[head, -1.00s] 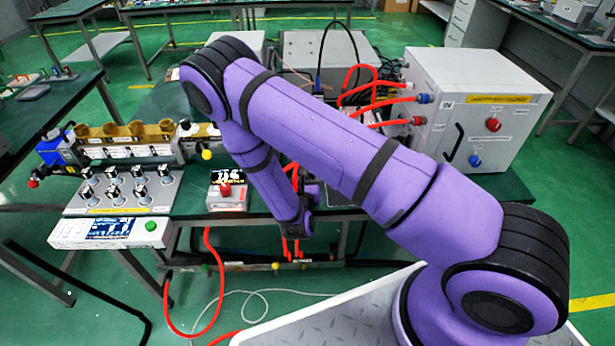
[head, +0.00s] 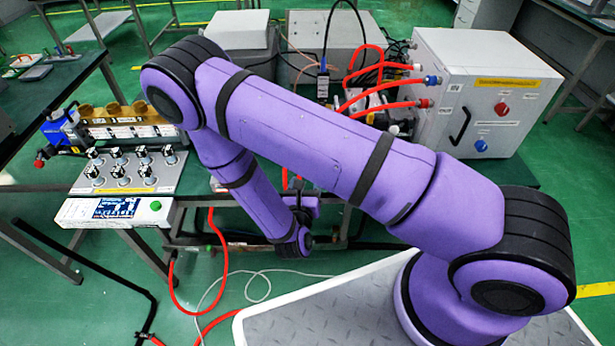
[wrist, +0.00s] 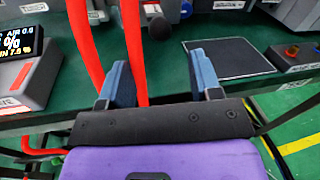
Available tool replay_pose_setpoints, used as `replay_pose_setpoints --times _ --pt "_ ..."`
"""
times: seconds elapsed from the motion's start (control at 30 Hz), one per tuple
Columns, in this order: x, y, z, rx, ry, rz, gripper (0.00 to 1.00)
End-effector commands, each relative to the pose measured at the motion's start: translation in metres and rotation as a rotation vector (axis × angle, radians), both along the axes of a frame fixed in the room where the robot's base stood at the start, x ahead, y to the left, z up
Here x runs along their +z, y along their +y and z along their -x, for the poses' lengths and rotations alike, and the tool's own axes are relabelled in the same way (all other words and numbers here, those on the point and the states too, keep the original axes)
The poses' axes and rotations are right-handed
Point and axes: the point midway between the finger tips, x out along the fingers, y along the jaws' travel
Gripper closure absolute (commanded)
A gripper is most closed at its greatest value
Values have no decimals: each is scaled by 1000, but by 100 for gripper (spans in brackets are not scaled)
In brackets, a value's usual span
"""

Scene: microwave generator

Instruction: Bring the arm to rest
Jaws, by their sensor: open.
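My gripper shows in the wrist view (wrist: 160,76) with its two blue-grey fingers spread wide and nothing held between them. Red hoses pass behind the left finger and the gap. The fingers point toward the edge of the dark green bench (wrist: 178,100). In the head view my purple arm folds at the elbow on the left and its lower part comes down in front of the bench edge.
A grey box with red hoses (head: 500,108) stands at the right of the bench. A panel of several knobs (head: 130,170) and a white display unit (head: 112,213) are at the left. A small display box (wrist: 28,75) and a dark flat plate (wrist: 232,58) show in the wrist view.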

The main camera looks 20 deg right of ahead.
Motion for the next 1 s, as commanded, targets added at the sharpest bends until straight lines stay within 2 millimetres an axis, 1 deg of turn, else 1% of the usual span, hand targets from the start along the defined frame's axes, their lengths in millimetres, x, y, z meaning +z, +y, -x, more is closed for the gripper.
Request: replay_pose_setpoints --times 0.5,0.57,0.63,0.67,0.77,0.9,1.0 --pt "0 1 1 0 0 0 42" --pt "2 0 1 -5 -2 -2 42" --pt "8 -1 -2 -26 -12 -11 42" --pt "13 -3 -3 -41 -19 -16 42" --pt "36 -10 -9 -120 -54 -48 42" --pt "80 -29 -16 -280 -115 -115 42" --pt "111 -43 -17 -397 -159 -171 42"
